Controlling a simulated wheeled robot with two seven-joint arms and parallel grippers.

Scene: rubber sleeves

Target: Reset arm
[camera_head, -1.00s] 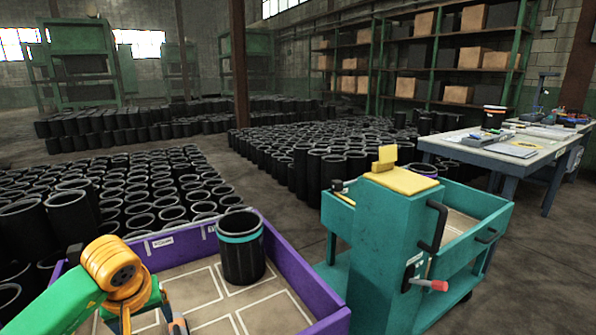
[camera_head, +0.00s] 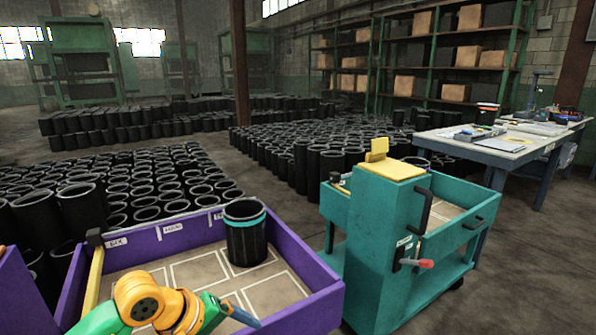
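A black rubber sleeve (camera_head: 246,244) with a teal band near its rim stands upright in the far right part of a purple-walled tray (camera_head: 310,310) with a tan, white-lined floor. My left arm, orange and green, comes in low at the left over the near part of the tray. The end of my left gripper (camera_head: 243,316) shows as a thin blue-grey piece at the bottom, apart from the sleeve. Its fingers are too hidden to tell whether they are open. My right gripper is out of view.
A teal cart (camera_head: 378,245) with a yellow top and red-tipped lever stands right of the tray. Many black sleeves (camera_head: 140,190) stand on the floor behind. A workbench (camera_head: 500,150) with tools is at right, shelves (camera_head: 440,70) behind. Floor at lower right is clear.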

